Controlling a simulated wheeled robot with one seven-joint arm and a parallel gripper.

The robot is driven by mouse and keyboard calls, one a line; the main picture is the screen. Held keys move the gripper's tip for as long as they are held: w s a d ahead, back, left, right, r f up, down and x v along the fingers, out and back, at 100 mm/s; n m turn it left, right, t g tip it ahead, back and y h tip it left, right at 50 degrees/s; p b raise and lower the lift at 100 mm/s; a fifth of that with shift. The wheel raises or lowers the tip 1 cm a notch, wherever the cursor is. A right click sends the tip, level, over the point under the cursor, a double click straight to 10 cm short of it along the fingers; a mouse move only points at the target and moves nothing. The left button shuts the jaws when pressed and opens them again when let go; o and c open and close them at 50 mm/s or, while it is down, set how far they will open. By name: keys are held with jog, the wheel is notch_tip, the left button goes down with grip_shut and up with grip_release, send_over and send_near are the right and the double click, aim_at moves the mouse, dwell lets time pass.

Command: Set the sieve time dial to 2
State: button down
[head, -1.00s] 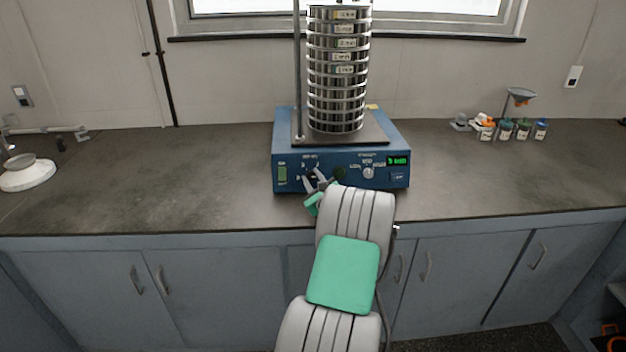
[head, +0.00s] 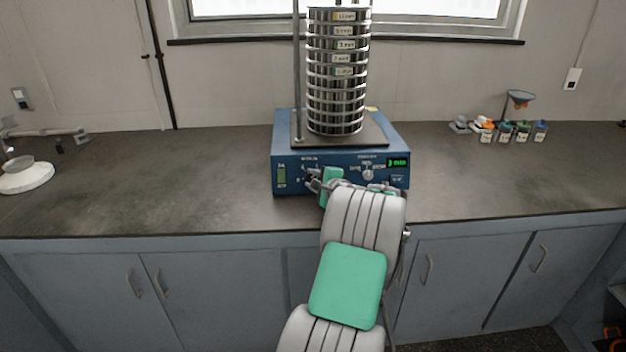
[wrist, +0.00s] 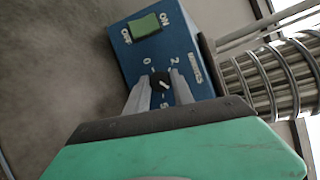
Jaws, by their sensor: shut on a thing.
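The sieve time dial (wrist: 160,82) is a small black knob on the blue panel of the shaker (wrist: 185,92), with 0, 2 and other white marks around it. My gripper (wrist: 161,80) is shut on this dial, one finger on each side. A pale mark shows on the knob, but its exact aim is too small to tell. In the head view my gripper (head: 312,180) is at the left part of the front panel and largely hides the dial. The green display (head: 397,162) appears to read 3 min.
A green ON/OFF switch (wrist: 144,27) sits beside the dial. Another round knob (head: 368,174) is to the right on the panel. A tall sieve stack (head: 336,75) stands on the shaker.

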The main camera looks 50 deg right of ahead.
jog(key=n+g, duration=0.1)
jog(key=n, duration=0.1)
jog(key=n+y, duration=0.1)
jog(key=n, duration=0.1)
jog(key=shift+w+r+g+p, duration=0.1)
jog(key=shift+r+g+p, duration=0.05)
jog(key=shift+g+p, duration=0.25)
jog(key=n+g, duration=0.1)
jog(key=n, duration=0.3)
jog(key=shift+w+g, duration=0.1)
jog(key=shift+g, duration=0.3)
jog(key=n+g, duration=0.1)
jog(key=n+g+b, duration=0.1)
jog(key=n, duration=0.1)
jog(key=shift+w+a+n+h, duration=0.1)
jog(key=shift+a+n+h, duration=0.05)
jog(key=shift+n+h, duration=0.15)
jog(key=shift+r+n+g+h+b, duration=0.1)
jog(key=shift+n+g+h+b, duration=0.55)
jog(key=shift+n, duration=0.75)
jog(key=shift+b, duration=0.3)
jog(key=c, duration=1.1)
grip_release()
jog(key=shift+r, duration=0.15)
